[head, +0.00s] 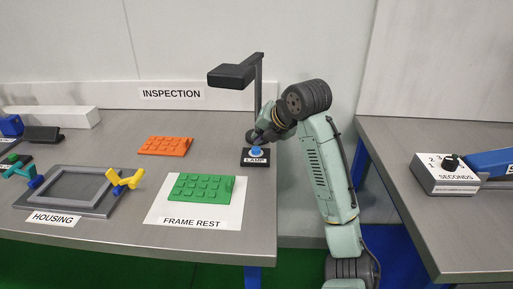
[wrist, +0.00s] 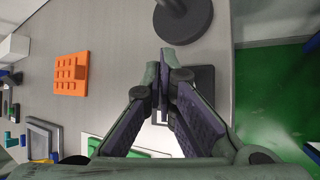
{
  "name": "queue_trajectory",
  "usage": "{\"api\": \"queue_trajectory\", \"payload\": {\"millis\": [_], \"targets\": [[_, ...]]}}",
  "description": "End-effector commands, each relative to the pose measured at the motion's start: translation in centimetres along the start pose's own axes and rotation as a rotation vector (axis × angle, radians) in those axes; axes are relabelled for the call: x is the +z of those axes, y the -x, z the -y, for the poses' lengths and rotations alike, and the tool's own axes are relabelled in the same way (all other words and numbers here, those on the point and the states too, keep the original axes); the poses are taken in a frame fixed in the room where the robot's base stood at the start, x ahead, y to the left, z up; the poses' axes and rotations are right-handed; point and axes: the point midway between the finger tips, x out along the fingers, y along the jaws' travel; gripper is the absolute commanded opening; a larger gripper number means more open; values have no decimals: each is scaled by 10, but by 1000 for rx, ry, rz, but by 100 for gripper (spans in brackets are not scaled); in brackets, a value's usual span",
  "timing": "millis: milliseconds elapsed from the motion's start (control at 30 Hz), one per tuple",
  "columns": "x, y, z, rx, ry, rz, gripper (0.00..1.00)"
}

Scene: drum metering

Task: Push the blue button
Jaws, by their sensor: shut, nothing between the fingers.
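The blue button (head: 257,151) sits on a small black base (head: 249,162) labelled LAMP, near the right edge of the left table. My gripper (head: 254,138) is shut and empty, pointing down just above the button in the head view. I cannot tell whether the fingertips touch it. In the wrist view my gripper (wrist: 166,60) covers the button, and only part of the black base (wrist: 206,78) shows beside the fingers.
A black lamp (head: 232,75) on a post stands behind the button. An orange studded plate (head: 165,145), a green studded plate (head: 201,188) and a grey frame (head: 75,186) lie to the left. A dial box (head: 445,176) is on the right table, across a gap.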

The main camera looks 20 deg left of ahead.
Motion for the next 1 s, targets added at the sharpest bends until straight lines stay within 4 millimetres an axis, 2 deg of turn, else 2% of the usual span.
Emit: {"api": "queue_trajectory", "payload": {"millis": [1000], "targets": [[-4, -6, 5, 0, 0, 1, 0]]}}
